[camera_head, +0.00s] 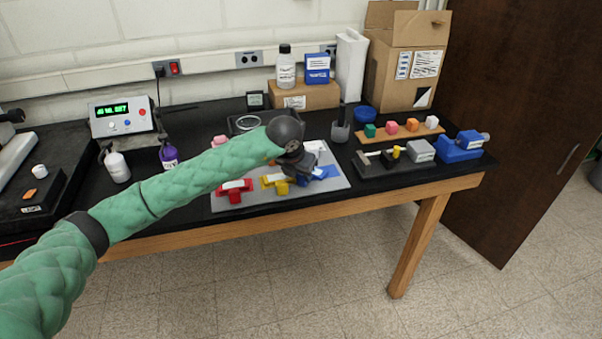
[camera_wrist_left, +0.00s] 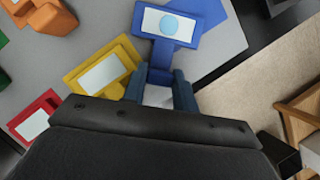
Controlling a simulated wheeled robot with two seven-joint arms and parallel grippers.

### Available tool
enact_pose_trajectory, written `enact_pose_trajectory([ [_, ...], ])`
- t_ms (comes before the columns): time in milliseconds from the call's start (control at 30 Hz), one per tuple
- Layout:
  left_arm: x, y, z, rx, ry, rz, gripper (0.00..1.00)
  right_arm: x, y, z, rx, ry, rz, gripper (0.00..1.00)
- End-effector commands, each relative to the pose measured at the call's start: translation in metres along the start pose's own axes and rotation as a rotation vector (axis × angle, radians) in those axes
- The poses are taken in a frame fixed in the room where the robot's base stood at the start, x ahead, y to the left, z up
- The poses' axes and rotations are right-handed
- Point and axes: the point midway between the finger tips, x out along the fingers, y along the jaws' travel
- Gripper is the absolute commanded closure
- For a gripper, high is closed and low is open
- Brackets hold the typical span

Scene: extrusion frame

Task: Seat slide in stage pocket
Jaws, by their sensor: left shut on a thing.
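My left gripper (camera_head: 301,169) is over the right part of a grey mat (camera_head: 222,205), low above it. In the left wrist view its jaws (camera_wrist_left: 161,88) are shut around the near stem of a blue T-shaped piece (camera_wrist_left: 163,51), which has a white label with a light-blue disc. The blue piece also shows in the head view (camera_head: 322,174), partly covered by my gripper. Whether it touches the mat or sits in a pocket I cannot tell. A yellow piece (camera_wrist_left: 96,63) and a red piece (camera_head: 235,191) lie beside it on the mat. My right gripper is out of view.
Right of the mat stand a dark fixture with a grey block (camera_head: 421,150), a blue block (camera_head: 460,148) and a wooden strip with coloured blocks (camera_head: 418,132). A grey cup (camera_head: 340,131) stands behind. White (camera_head: 117,166) and purple (camera_head: 168,156) bottles are at left. The table's front edge is close.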

Motion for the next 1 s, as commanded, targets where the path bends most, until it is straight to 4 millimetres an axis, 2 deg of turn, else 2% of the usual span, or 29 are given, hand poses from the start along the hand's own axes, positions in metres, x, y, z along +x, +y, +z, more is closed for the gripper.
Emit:
enact_pose_trajectory([
  [367,0.0014,-0.0001,-0.0006,0.0,0.0,0.0,0.97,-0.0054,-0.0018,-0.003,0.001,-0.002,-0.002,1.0],
  [400,0.0012,-0.0001,-0.0006,0.0,0.0,0.0,0.68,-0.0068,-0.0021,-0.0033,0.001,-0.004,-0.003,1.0],
  [500,0.0012,-0.0001,-0.0005,0.0,0.0,0.0,0.5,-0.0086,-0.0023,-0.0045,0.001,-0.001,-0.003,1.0],
  [900,0.0,-0.0001,-0.0001,0.0,0.0,0.0,0.5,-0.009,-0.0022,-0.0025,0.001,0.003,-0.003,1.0],
  [1000,-0.0013,-0.0001,0.0003,0.0,0.0,0.0,0.5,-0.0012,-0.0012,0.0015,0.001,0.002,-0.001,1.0],
])
